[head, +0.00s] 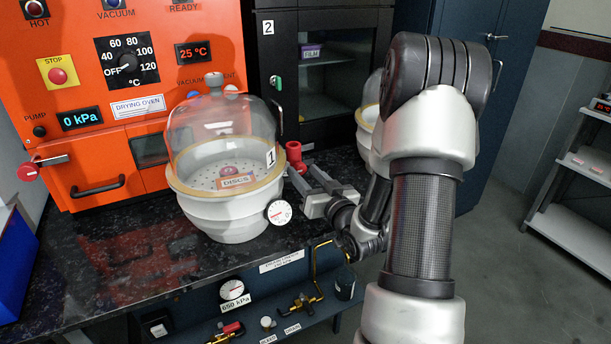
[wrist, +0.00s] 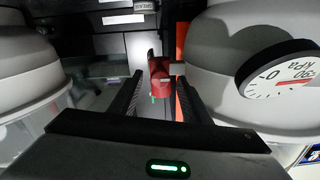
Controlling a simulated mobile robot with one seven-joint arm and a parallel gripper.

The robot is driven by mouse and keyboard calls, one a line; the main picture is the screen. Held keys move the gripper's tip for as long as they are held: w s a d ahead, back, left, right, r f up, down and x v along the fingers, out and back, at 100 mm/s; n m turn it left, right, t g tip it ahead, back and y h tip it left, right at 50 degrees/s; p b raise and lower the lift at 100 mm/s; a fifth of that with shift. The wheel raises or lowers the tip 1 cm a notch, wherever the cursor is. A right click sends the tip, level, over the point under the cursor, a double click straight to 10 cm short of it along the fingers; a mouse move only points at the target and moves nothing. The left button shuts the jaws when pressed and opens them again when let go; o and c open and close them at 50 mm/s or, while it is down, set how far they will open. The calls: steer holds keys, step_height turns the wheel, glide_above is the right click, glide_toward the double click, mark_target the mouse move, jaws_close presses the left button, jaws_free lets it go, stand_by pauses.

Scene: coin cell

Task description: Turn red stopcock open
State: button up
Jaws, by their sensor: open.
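A red stopcock (head: 293,152) sticks out from the right side of the glass-domed desiccator (head: 225,205) labelled 1. In the wrist view the red stopcock (wrist: 158,70) appears between and just beyond my two fingers. My gripper (head: 303,174) is open and reaches in from the right toward the stopcock, low beside the desiccator. In the wrist view my gripper (wrist: 157,88) has its fingers on either side of the red part, with visible gaps. I cannot tell if a finger touches it.
A round gauge (head: 278,212) is on desiccator 1, close to my gripper; a second desiccator (head: 367,120) stands behind my arm. The orange oven (head: 120,60) and dark cabinet (head: 320,60) stand behind. The lower panel carries brass valves (head: 300,303), a red handle (head: 231,328) and a gauge (head: 232,290).

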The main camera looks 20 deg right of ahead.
steer(key=shift+w, duration=0.2)
steer(key=c, duration=1)
steer(key=shift+c, duration=0.2)
